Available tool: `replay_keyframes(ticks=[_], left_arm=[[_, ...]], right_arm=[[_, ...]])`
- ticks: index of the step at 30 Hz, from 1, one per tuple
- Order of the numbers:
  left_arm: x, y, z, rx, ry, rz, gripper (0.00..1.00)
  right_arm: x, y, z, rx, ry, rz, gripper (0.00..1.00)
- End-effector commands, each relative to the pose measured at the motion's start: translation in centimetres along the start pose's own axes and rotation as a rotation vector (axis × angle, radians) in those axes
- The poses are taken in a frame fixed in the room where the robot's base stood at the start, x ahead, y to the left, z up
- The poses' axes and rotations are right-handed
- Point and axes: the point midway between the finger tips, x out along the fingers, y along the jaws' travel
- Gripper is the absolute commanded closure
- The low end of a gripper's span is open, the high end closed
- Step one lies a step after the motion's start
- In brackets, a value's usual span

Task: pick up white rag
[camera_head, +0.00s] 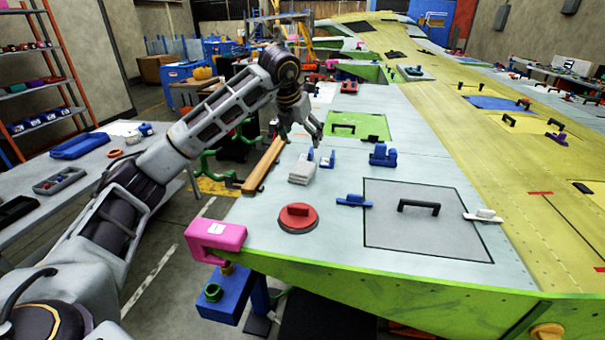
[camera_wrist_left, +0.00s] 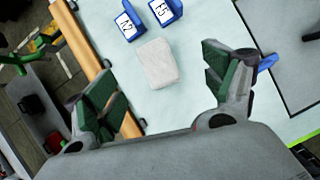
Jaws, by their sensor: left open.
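The white rag (camera_head: 302,170) lies as a folded pad on the pale wing panel (camera_head: 255,205), right of the wooden strip. In the left wrist view the rag (camera_wrist_left: 157,63) shows whole, just beyond and between the spread fingers. My left gripper (camera_head: 302,132) hangs over the panel on the far side of the rag. In the left wrist view the gripper (camera_wrist_left: 160,82) has its green-padded fingers wide apart with nothing between them. The rag is apart from both fingers. My right gripper is not in view.
Two small blue blocks with labels (camera_wrist_left: 130,22) (camera_wrist_left: 163,12) stand close to the rag. A wooden strip (camera_head: 264,166) lies left of it. A red disc (camera_head: 298,217), a blue clamp (camera_head: 383,156) and a grey hatch with a handle (camera_head: 415,222) are nearby.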

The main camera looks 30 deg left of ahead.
Motion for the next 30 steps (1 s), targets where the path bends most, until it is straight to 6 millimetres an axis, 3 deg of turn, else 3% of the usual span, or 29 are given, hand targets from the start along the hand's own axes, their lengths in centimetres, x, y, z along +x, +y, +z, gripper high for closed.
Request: replay_keyframes(ticks=[6,20,30], left_arm=[[-0.1,1.0,-1.6,-0.071,0.073,0.046,0.16],[0.0,0.9,-1.6,-0.091,0.069,0.044,0.16],[2.8,1.0,-1.8,-0.091,0.071,0.044,0.16]], right_arm=[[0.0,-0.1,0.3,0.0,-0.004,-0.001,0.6],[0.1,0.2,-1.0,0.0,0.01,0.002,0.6],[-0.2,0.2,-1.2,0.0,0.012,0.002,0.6]])
